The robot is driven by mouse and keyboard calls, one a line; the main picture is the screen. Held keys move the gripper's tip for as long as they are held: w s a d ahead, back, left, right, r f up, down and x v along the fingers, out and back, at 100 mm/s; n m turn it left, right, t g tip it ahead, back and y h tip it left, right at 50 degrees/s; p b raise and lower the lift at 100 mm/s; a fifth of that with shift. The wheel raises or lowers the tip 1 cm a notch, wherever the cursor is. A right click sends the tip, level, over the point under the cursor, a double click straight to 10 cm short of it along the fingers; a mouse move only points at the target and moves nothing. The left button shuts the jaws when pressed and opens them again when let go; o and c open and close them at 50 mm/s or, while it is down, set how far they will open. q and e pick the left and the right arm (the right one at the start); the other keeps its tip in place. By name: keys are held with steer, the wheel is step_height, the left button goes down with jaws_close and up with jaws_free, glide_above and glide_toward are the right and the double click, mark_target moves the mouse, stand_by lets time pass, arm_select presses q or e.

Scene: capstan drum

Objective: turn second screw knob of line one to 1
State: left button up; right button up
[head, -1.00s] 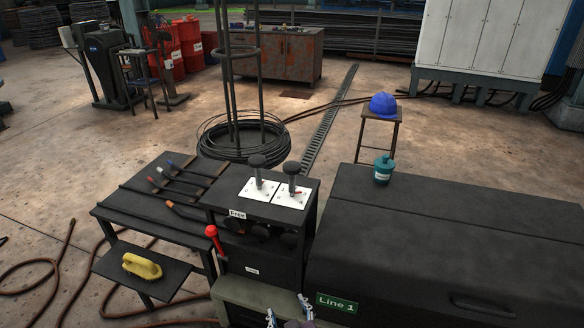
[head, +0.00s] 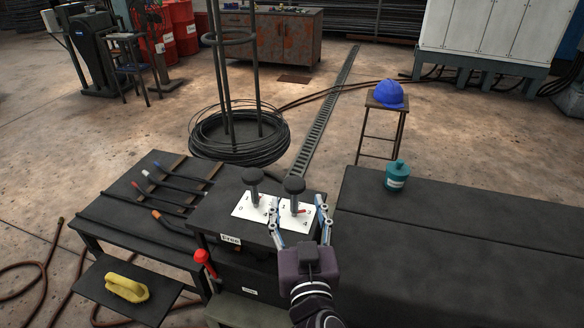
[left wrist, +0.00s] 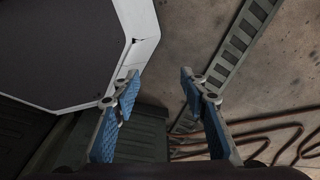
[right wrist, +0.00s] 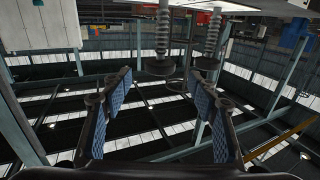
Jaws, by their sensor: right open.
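Two black-headed screw knobs stand upright on white numbered plates on top of the dark machine box (head: 215,205). The first knob (head: 252,176) is on the left; the second screw knob (head: 293,186) is on the right, with a red pointer (head: 301,211) at its foot. My right gripper (head: 299,206) is open, its fingers apart on either side of the second knob's plate. In the right wrist view, which is upside down, the second knob's head (right wrist: 160,67) is ahead between the fingers, apart from them. My left gripper (left wrist: 158,80) is open and empty, outside the head view.
A red-handled lever (head: 203,258) rises at the box's front left. A table with several tools (head: 160,190) and a yellow brush (head: 127,288) are further left. A teal canister (head: 397,175) stands on the long dark housing (head: 450,240) at the right.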

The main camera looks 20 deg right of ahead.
mark_target(296, 189)
steer(key=shift+w+r, duration=0.2)
steer(key=shift+w, duration=0.2)
steer(key=shift+w+d+r+p, duration=0.1)
steer(key=shift+w+p, duration=0.2)
steer(key=w+p, duration=0.1)
steer(key=w, duration=0.1)
steer(key=w+d+p, duration=0.1)
steer(key=w, duration=0.1)
steer(key=shift+w+r, duration=0.1)
steer(key=shift+w, duration=0.15)
steer(key=shift+w+d+f, duration=0.15)
steer(key=shift+w+f, duration=0.05)
steer(key=shift+w, duration=0.5)
arm_select(q)
steer(key=s+r, duration=0.2)
steer(key=shift+s+a+r, duration=0.2)
steer(key=shift+s+r, duration=0.1)
steer(key=shift+r, duration=0.05)
arm_select(e)
steer(key=c, duration=1.2)
